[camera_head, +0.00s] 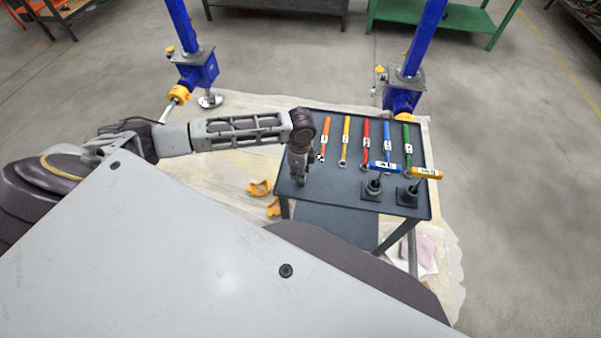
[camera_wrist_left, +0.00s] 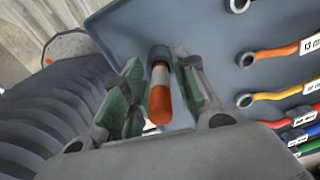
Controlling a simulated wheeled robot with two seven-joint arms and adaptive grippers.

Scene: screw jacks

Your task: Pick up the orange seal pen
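The orange seal pen (camera_wrist_left: 160,100) shows in the left wrist view. It is orange with a pale band, and its far end meets a dark round piece, perhaps a holder. My left gripper (camera_wrist_left: 158,80) is open, with one green-padded finger on each side of the pen and a visible gap on both sides. In the head view my left gripper (camera_head: 301,176) points down over the left part of the dark cart top (camera_head: 335,195). There the pen is hidden behind the gripper. My right gripper is not in view.
Right of the gripper, several wrenches lie in a row, the orange one (camera_head: 325,136) closest. Blue (camera_head: 384,166) and yellow (camera_head: 426,173) T-handled tools stand in dark holders at the cart's front right. Blue screw jacks (camera_head: 198,70) stand behind. Yellow parts (camera_head: 260,188) lie left of the cart.

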